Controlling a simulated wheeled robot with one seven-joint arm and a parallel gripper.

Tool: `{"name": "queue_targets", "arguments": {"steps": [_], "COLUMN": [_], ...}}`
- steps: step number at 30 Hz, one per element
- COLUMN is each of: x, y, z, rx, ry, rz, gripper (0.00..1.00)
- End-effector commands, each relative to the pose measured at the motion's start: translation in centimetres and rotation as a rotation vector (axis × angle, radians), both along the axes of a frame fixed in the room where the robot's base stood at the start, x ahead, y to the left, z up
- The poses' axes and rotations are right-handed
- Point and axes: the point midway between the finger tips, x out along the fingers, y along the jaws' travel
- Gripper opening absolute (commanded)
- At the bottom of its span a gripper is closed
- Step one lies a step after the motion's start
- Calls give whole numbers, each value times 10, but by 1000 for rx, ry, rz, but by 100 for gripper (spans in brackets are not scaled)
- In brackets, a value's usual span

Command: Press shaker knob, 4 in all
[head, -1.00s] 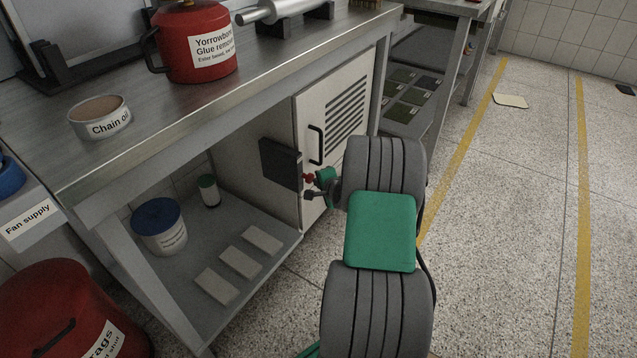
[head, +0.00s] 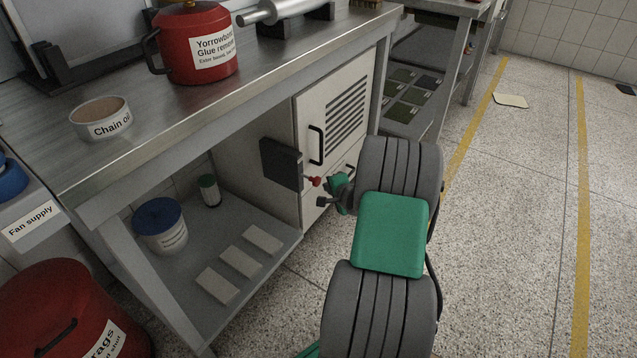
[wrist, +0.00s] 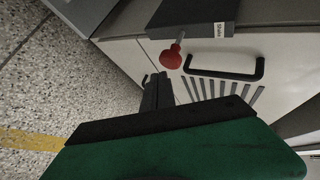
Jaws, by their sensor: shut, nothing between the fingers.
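The shaker knob is a red ball on a short stem (head: 315,181). It sticks out from a dark grey box (head: 281,163) on the side of the white cabinet under the bench. In the wrist view the knob (wrist: 171,57) hangs below the dark box (wrist: 190,18), which bears a small label. My gripper (head: 322,202) is just right of and below the knob in the head view. In the wrist view its dark fingers (wrist: 157,80) are together and empty, a small gap short of the knob. My arm hides part of the cabinet.
The white cabinet (head: 307,100) has a black handle (head: 317,145) close to the knob. The bench shelf (head: 210,235) holds a blue-lidded tub (head: 161,226), a small jar (head: 209,190) and several flat bars.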

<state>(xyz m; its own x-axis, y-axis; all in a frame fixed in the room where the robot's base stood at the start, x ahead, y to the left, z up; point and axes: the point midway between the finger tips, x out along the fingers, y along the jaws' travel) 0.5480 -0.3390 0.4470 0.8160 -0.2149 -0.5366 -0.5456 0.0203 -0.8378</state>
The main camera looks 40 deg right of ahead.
Motion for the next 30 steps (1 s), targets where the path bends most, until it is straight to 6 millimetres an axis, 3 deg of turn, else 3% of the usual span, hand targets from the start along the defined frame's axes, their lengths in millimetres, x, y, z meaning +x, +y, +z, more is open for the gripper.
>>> {"name": "queue_targets", "arguments": {"steps": [18, 30], "x": [-46, -47], "y": [-16, -16], "z": [0, 0], "rx": [0, -1], "ry": [1, 0], "rz": [-1, 1], "gripper": [0, 0]}}
